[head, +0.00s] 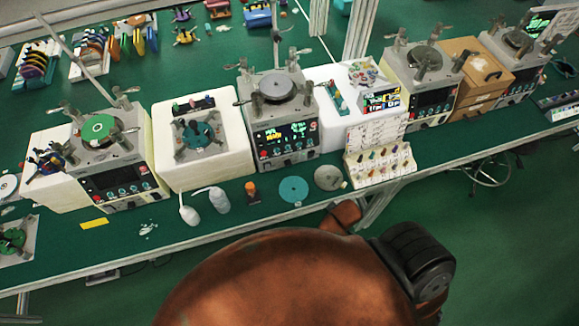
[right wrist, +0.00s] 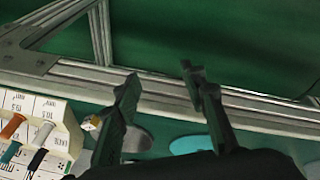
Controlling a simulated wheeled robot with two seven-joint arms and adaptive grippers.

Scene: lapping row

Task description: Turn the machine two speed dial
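The second lapping machine from the left (head: 254,116) is a grey box with a round plate on top, standing on the green bench in the head view. Its dark front panel (head: 288,141) has a lit screen with green and yellow marks. Small knobs sit low on the panel; which one is the speed dial is too small to tell. In the right wrist view my right gripper (right wrist: 160,79) is open and empty, its two dark fingers apart above the bench's front edge. The machine is not in that view. My left gripper is not in view.
A holder with coloured pegs (head: 380,167) stands right of the machine. A teal disc (head: 293,190), a grey disc (head: 328,178) and white bottles (head: 189,215) lie or stand in front. A metal rail (right wrist: 160,88) edges the bench. Other machines (head: 125,180) stand along the row.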

